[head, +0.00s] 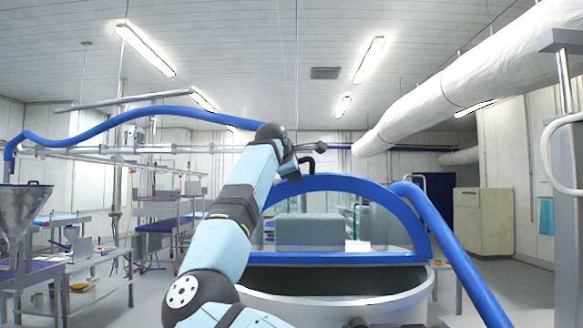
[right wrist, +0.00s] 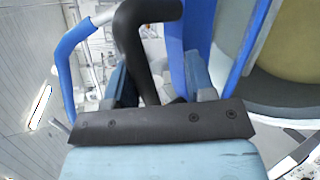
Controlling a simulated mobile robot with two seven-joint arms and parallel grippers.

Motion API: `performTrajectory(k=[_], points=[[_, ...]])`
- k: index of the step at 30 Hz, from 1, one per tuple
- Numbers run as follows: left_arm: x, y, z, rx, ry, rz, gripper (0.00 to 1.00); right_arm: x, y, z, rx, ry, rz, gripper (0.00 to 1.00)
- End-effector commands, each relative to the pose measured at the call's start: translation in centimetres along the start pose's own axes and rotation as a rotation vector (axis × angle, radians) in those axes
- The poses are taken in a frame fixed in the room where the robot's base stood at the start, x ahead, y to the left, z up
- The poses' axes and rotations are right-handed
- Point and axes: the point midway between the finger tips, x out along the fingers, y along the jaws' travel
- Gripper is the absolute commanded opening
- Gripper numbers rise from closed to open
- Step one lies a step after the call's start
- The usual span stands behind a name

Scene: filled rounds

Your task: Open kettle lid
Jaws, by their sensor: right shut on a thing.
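The kettle (head: 330,311) is a wide, pale round vat in front of me. Its lid (head: 350,183) has a blue arched rim and stands raised above the vat, with a dark opening below its straight blue bar. My right arm reaches up to the top left of the lid. The black lid handle (right wrist: 133,40) is a bent bar in the right wrist view, passing between the fingers of my right gripper (right wrist: 158,86), which is shut on it. In the head view the fingers are mostly hidden behind my wrist. My left gripper is not in view.
A blue pipe (head: 455,252) slopes down at the right of the kettle. A steel hopper (head: 20,210) and tables stand at the left. A beige cabinet (head: 483,222) stands at the back right. Floor shows free at the right.

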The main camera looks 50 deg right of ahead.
Motion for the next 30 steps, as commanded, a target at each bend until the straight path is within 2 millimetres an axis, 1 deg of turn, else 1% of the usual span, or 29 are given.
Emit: performTrajectory(k=[1,2,3,14,17,19,23,30], points=[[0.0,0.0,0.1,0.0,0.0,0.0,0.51,0.5,-0.3,0.1,0.002,-0.003,-0.006,0.07],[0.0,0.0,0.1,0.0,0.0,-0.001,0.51,0.5,-0.4,0.1,0.002,-0.003,-0.006,0.07],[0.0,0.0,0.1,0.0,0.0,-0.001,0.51,0.5,-0.4,0.1,0.002,-0.003,-0.006,0.44],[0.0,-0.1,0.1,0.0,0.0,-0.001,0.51,0.5,-0.5,0.0,0.001,-0.002,-0.01,0.44],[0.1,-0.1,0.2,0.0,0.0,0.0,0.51,0.1,-0.5,0.0,0.001,-0.001,-0.009,0.44],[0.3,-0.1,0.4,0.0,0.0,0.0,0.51,-0.5,-0.6,-0.1,0.001,-0.001,-0.009,0.44],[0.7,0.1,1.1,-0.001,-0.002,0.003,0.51,-2.8,-0.6,-0.2,0.001,0.001,-0.004,0.44],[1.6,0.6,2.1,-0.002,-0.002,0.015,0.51,-8.8,-0.3,-0.1,0.002,0.0,0.003,0.44]])
